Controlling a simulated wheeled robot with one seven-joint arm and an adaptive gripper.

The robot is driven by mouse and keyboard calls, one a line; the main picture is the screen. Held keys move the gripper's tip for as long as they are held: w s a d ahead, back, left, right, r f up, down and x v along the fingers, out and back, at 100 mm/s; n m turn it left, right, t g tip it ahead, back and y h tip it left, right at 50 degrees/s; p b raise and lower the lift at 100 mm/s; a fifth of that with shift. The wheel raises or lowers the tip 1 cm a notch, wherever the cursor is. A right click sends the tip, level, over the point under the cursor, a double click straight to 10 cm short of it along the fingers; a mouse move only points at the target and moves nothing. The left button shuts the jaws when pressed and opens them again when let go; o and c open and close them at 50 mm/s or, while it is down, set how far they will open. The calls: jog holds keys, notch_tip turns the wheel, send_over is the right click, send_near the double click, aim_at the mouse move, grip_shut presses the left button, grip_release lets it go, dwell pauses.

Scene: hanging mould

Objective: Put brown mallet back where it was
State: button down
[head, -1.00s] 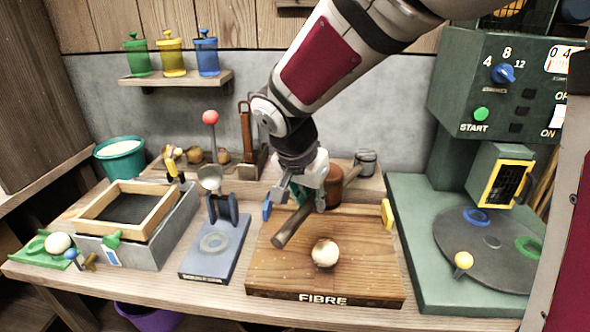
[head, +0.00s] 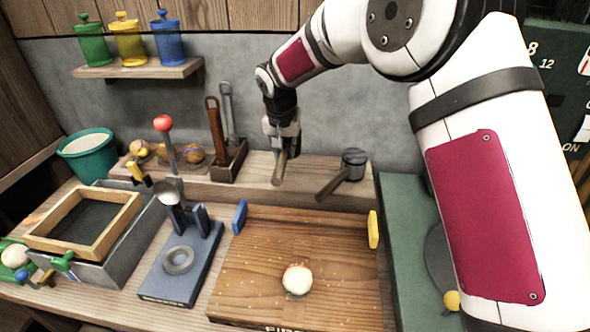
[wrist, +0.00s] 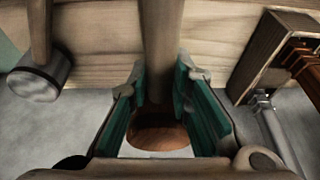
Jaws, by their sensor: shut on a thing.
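My gripper (head: 283,130) is shut on the handle of the brown mallet (head: 279,169) and holds it over the raised back ledge. In the head view the handle's end points toward the camera; the mallet's head is hidden by my gripper. In the wrist view the handle (wrist: 161,40) runs between the green-lined fingers (wrist: 160,95), with the brown round head (wrist: 158,134) beyond them. A grey metal mallet (head: 353,160) rests on the ledge to the right of my gripper. It also shows at the left of the wrist view (wrist: 40,76).
A wooden tool rack (head: 228,162) with upright tools stands left of my gripper. The ledge (head: 255,182) has bare space between rack and grey mallet. In front, a wooden board (head: 250,262) bears a pale ball (head: 297,280). My arm covers much of the right side.

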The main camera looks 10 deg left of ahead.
aim_at(283, 154)
jog(key=shift+f, duration=3.65)
jog(key=shift+f+b, duration=0.2)
jog(key=shift+b, duration=0.1)
jog(key=c, duration=1.5)
grip_release()
jog(key=shift+o, duration=0.2)
jog(key=shift+r, duration=0.1)
jog(key=shift+r, duration=0.2)
jog(key=p+v, duration=0.1)
jog(key=v, duration=1)
jog(key=shift+s+r, duration=0.15)
jog(key=shift+r, duration=0.2)
